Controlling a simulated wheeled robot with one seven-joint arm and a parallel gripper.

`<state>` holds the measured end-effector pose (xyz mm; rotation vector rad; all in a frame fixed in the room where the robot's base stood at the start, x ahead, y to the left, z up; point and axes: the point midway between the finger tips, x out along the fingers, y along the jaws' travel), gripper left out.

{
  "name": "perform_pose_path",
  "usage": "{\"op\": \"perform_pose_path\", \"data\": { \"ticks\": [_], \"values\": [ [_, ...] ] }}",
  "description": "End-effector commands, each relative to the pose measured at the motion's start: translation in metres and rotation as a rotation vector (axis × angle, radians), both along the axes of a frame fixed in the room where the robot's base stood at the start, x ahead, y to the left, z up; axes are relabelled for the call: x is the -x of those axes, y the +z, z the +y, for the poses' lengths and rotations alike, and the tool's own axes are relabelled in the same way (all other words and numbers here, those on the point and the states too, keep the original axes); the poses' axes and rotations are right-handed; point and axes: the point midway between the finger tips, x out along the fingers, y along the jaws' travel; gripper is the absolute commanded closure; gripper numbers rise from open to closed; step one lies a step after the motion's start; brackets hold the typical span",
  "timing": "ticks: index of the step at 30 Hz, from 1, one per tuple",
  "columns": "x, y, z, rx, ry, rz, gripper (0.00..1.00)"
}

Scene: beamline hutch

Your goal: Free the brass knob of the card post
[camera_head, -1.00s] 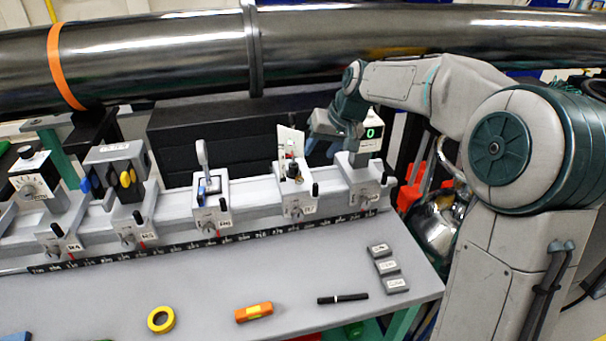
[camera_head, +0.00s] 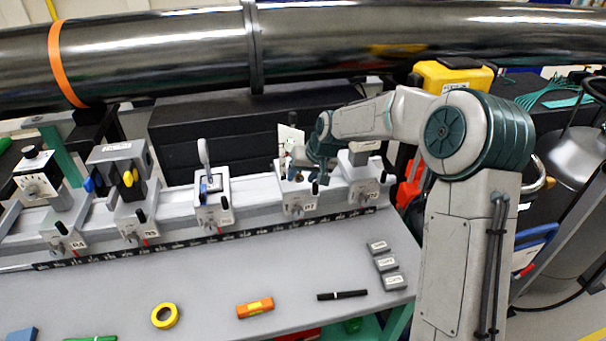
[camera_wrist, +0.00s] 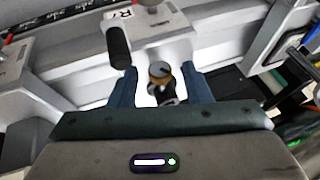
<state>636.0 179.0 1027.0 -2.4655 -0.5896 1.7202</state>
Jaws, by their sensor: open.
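The card post stands on a grey rail carriage (camera_head: 299,206), with its white card (camera_head: 290,136) upright behind my gripper (camera_head: 303,172). My gripper (camera_wrist: 158,78) is open, with one blue finger on each side of the knob. I see gaps between the knob and both fingers. In the head view my gripper hides most of the knob and the post's lower part.
A black lever (camera_wrist: 118,46) rises from the carriage close to the left finger. Neighbouring carriages stand on both sides along the rail. Tape (camera_head: 164,315), an orange block (camera_head: 254,307), a black pen (camera_head: 342,295) and small grey blocks (camera_head: 386,264) lie on the bench.

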Motion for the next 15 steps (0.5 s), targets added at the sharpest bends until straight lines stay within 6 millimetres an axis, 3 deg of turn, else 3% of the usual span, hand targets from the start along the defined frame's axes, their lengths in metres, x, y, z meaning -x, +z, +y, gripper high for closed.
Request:
{"op": "perform_pose_path", "data": {
  "ticks": [3, 8, 15],
  "values": [
    [-0.0001, 0.0002, -0.0001, 0.0, 0.0, 0.0, 0.58],
    [0.0, 0.0003, -0.0003, 0.0, 0.0, 0.0, 1.0],
    [0.0001, 0.0001, 0.0001, 0.009, 0.001, -0.004, 1.0]
  ]
}}
